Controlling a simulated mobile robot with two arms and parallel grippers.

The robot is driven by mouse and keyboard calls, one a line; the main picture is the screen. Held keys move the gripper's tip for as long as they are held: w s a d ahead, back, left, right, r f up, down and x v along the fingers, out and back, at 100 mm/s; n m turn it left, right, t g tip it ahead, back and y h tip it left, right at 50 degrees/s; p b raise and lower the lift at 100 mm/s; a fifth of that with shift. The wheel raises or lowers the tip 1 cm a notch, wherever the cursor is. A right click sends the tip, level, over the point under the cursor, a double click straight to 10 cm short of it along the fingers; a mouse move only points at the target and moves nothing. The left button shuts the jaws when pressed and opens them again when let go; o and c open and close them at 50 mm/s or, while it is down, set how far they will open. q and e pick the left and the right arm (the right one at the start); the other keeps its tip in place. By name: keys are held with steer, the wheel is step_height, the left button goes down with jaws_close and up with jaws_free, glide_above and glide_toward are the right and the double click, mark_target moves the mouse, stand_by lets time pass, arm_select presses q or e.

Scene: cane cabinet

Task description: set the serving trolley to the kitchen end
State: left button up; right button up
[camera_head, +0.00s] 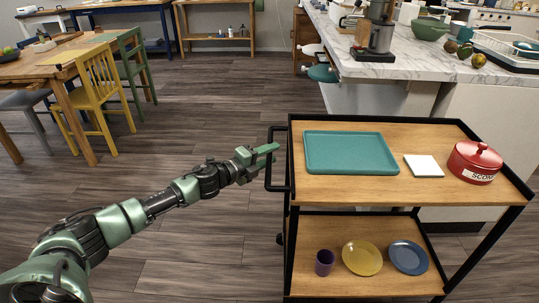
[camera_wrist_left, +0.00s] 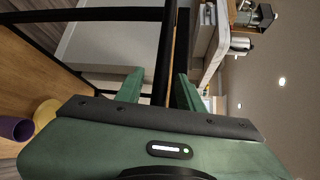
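The serving trolley (camera_head: 453,133) has a black frame and two wooden shelves, and stands at the right of the head view. Its black loop handle (camera_head: 269,178) is on its left end. My left gripper (camera_head: 270,152) is green and reaches across the handle's upright bar from the left. In the left wrist view its two fingers (camera_wrist_left: 160,74) are spread apart, with a black bar of the trolley (camera_wrist_left: 165,45) showing between them. I cannot tell whether a finger touches the handle. My right gripper is out of view.
On the trolley are a teal tray (camera_head: 350,152), white square (camera_head: 423,166), red pot (camera_head: 474,163), purple cup (camera_head: 324,262), yellow plate (camera_head: 361,258) and blue plate (camera_head: 408,257). A marble counter (camera_head: 410,65) stands close behind. A table (camera_head: 45,62) and chairs are far left; floor between is clear.

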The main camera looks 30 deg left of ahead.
arm_select(q)
jaws_close()
steer(key=shift+f, duration=0.1)
stand_by(1.2)
